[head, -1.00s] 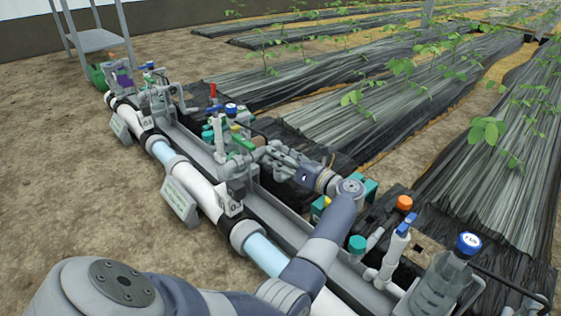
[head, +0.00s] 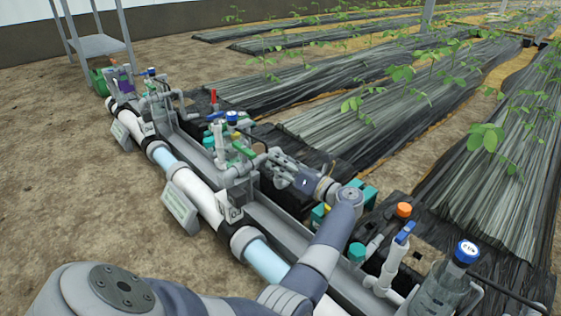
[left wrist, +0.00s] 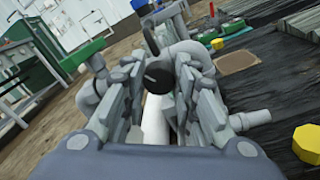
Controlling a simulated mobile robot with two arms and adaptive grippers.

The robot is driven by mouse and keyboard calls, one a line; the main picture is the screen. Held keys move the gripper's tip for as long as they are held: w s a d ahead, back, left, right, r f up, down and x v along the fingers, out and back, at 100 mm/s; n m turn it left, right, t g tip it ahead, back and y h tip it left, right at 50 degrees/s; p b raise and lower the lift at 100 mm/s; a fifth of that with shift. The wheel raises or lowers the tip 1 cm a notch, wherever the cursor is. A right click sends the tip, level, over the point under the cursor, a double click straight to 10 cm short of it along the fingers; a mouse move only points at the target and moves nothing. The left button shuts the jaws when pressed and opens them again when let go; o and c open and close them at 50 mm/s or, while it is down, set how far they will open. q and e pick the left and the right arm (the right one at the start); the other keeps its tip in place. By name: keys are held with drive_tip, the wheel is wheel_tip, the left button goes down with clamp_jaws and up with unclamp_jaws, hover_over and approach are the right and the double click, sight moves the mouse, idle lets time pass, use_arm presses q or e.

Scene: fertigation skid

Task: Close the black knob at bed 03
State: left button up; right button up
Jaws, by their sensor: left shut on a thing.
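In the left wrist view, a black round knob (left wrist: 158,75) sits between the fingers of my left gripper (left wrist: 160,88), which is shut on it. White pipework shows below and behind the knob. In the head view, my left gripper (head: 272,158) reaches in over the pipe rack beside a green-handled valve (head: 242,150). The knob is too small and covered to make out in that view. I cannot read the bed number on the small tag (head: 230,213) near this pipe. My right gripper is not in view.
A white pipe (head: 198,192) with a tilted sign (head: 181,207) runs along the rack. Film-covered beds lie behind; bare soil is free at left.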

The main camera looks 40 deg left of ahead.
use_arm(q)
drive_tip(key=shift+m+p, duration=2.45)
drive_tip(key=shift+m, duration=0.95)
drive_tip(key=shift+f, duration=0.1)
drive_tip(key=o, duration=1)
drive_tip(key=shift+o, duration=0.2)
drive_tip(key=shift+d, duration=0.1)
drive_tip(key=d, duration=0.7)
drive_tip(key=shift+s+d+f, duration=0.15)
